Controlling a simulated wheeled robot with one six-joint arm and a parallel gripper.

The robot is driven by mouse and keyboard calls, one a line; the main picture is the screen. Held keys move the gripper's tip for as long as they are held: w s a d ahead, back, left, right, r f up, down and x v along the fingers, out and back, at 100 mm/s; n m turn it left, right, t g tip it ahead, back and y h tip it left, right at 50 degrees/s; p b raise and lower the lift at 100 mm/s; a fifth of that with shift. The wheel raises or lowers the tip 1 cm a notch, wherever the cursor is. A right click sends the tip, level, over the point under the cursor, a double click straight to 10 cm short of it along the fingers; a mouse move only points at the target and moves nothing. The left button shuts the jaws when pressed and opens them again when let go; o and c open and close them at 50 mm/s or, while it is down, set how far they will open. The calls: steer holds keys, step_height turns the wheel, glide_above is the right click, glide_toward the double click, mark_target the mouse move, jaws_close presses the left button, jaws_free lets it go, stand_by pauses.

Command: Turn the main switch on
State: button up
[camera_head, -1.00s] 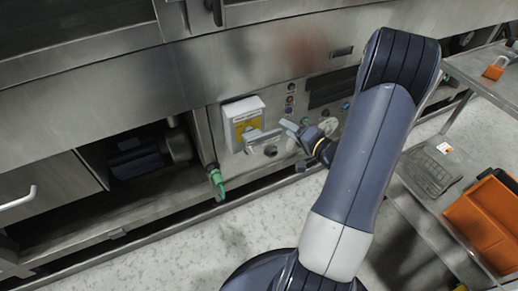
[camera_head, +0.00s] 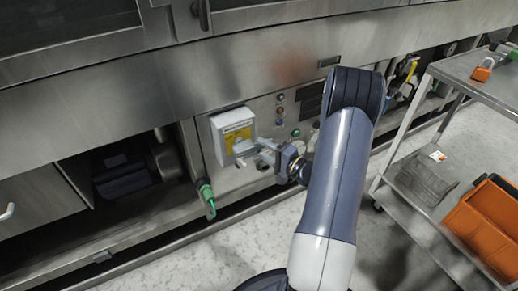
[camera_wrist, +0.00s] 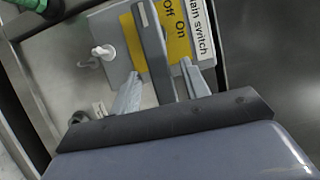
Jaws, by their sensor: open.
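The main switch is a pale box (camera_head: 218,135) with a yellow plate on the front of the steel machine. In the wrist view the yellow plate (camera_wrist: 179,38) reads "Off On" beside a white "Main switch" label (camera_wrist: 201,32). A long grey lever (camera_wrist: 152,42) crosses the plate, its top end left of the word "Off". My gripper (camera_wrist: 162,84) is open, with one finger on each side of the lever's lower part. A gap shows beside the lever; I cannot tell whether either finger touches it. In the head view my gripper (camera_head: 262,150) is at the box's lower right.
A green hose fitting (camera_head: 206,194) hangs below left of the box. Small buttons (camera_head: 280,110) sit on the panel to its right. A steel cart (camera_head: 450,75) with an orange bin (camera_head: 480,220) and an orange padlock (camera_head: 482,71) stands at right. The floor between is clear.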

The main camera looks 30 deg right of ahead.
steer(key=shift+x, duration=1.15)
steer(key=shift+c, duration=0.4)
jaws_close()
